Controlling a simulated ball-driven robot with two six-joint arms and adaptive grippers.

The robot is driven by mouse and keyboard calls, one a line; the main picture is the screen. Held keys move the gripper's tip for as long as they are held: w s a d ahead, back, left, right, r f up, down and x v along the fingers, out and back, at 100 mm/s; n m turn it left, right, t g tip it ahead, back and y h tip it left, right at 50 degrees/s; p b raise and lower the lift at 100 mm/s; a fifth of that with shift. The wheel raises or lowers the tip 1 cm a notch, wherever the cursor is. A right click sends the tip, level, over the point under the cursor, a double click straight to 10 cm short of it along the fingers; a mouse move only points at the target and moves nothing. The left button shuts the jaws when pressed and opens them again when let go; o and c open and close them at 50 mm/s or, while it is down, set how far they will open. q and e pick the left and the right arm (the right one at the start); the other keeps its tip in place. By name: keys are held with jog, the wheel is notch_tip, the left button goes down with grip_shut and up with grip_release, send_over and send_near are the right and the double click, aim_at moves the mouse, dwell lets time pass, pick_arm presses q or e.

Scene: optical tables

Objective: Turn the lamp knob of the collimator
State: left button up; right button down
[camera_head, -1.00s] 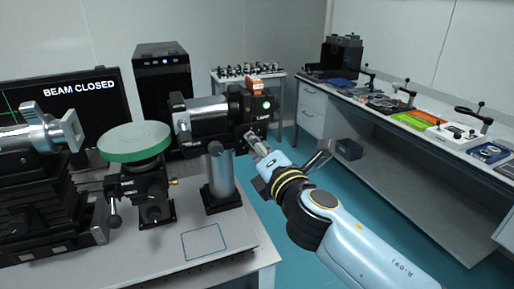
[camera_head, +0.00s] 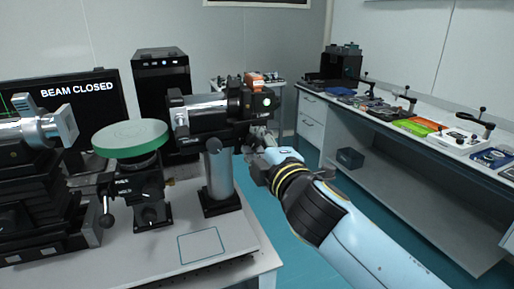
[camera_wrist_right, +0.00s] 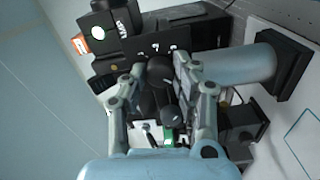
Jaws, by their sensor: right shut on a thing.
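The collimator (camera_head: 205,117), a silver and black barrel, lies level on a grey post. Its black lamp housing (camera_head: 240,104) is at the right end, with a lit white spot. In the right wrist view the housing (camera_wrist_right: 170,43) lies beyond my fingers, with small white marks on its face. My right gripper (camera_wrist_right: 160,75) is shut on a black knob (camera_wrist_right: 160,70) below these marks. In the head view my right gripper (camera_head: 258,138) is at the housing's underside, and the knob is hidden. My left gripper is not in view.
A monitor (camera_head: 95,110) reads "BEAM CLOSED". A long bench (camera_head: 400,125) with tools runs along the right. The floor between is clear.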

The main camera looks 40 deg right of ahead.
jog(key=shift+f, duration=0.1)
dwell(0.5)
jog(key=c, duration=1)
grip_release()
jog(key=shift+s, duration=0.15)
jog(key=v, duration=1.1)
jog(key=shift+s, duration=0.4)
